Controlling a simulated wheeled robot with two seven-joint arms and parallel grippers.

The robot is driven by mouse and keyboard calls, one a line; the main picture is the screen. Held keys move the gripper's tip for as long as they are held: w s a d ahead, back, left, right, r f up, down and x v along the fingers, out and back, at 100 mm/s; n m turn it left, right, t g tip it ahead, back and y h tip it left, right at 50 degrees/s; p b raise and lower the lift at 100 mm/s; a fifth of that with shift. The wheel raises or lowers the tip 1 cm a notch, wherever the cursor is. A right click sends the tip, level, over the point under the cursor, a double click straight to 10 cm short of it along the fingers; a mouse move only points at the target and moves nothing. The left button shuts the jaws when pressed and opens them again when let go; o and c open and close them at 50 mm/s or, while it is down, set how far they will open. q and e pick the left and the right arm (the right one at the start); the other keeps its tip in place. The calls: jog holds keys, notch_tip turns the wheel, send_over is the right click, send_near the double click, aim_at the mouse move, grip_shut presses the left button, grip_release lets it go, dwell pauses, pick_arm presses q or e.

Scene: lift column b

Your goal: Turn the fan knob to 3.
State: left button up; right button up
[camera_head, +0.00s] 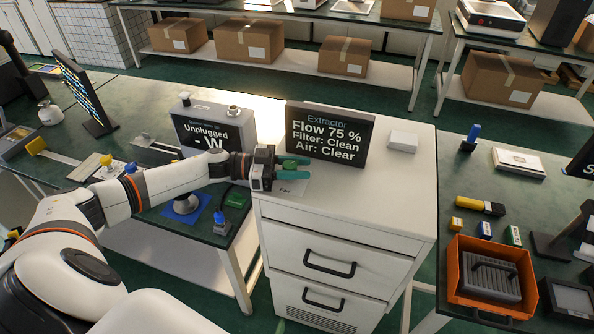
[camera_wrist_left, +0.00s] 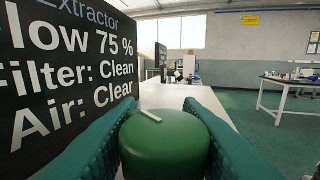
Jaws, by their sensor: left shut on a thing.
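The green round fan knob (camera_wrist_left: 165,145) fills the lower middle of the left wrist view, with a short white mark on its top. My left gripper (camera_head: 286,170) is shut on it, with a teal finger on each side. In the head view the gripper mostly hides the knob. A white card reading "Fan" (camera_head: 288,188) lies just in front. The scale numbers are not readable. The Extractor display (camera_head: 327,134) stands behind and reads Flow 75 %, Filter: Clean, Air: Clear. It also shows in the left wrist view (camera_wrist_left: 60,80). My right gripper is not in view.
The knob is on top of a white drawer cabinet (camera_head: 340,215). A small white box (camera_head: 403,141) stands to the right of the display. A display reading "Unplugged" (camera_head: 208,137) stands left of my gripper.

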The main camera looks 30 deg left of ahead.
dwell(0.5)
pick_arm(q)
jog(key=o, duration=1)
jog(key=shift+c, duration=0.2)
jog(key=b+v, duration=0.3)
jog(key=v, duration=0.9)
